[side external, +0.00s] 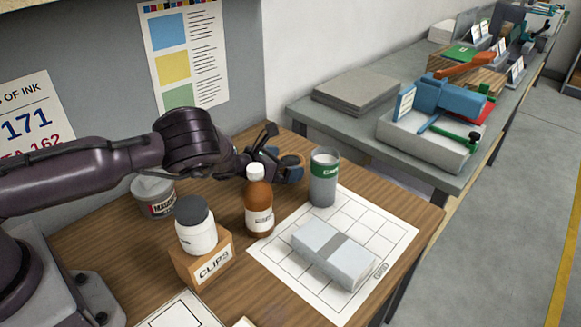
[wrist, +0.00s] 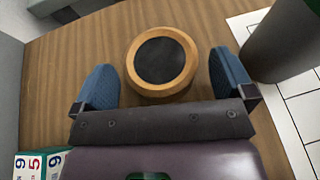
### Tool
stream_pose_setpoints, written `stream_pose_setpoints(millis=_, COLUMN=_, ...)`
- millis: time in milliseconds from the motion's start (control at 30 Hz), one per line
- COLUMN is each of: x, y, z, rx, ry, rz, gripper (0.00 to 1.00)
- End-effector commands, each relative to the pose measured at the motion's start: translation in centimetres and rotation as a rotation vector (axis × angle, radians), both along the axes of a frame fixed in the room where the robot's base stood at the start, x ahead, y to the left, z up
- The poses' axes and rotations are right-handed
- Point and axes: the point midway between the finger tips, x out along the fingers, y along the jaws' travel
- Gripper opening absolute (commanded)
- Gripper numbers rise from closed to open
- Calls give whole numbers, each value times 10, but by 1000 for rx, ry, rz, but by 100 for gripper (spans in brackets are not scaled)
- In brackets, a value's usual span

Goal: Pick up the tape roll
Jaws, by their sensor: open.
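The tape roll (wrist: 133,73) is a tan-orange ring with a dark centre, lying flat on the wooden table. In the wrist view it sits between the two blue fingertips of my gripper (wrist: 163,84), with a gap on each side. My gripper is open and holds nothing. In the side view my gripper (side external: 280,160) is at the back of the table, behind the brown bottle. The tape roll (side external: 291,160) shows there only in part, as an orange rim between the fingers.
A grey cup with a green band (side external: 323,178) stands close to the right of my gripper. A brown bottle (side external: 259,203) stands in front. A white jar (side external: 195,227) is on the clips box (side external: 203,261). A wrapped grey pack (side external: 334,254) lies on the gridded sheet (side external: 395,232).

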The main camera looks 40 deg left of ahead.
Motion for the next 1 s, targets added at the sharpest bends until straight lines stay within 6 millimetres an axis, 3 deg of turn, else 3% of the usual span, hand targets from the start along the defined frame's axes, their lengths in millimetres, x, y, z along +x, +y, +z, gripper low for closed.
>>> stream_pose_setpoints(millis=200, x=18, y=-3, z=-8, rx=1, ry=0, rz=0, gripper=100)
stream_pose_setpoints(millis=467, x=20, y=-4, z=-8, rx=0, ry=0, rz=0, gripper=100)
stream_pose_setpoints(millis=667, x=20, y=-4, z=-8, rx=0, ry=0, rz=0, gripper=56)
stream_pose_setpoints(millis=1000, x=20, y=-4, z=-2, rx=1, ry=-2, rz=0, gripper=54)
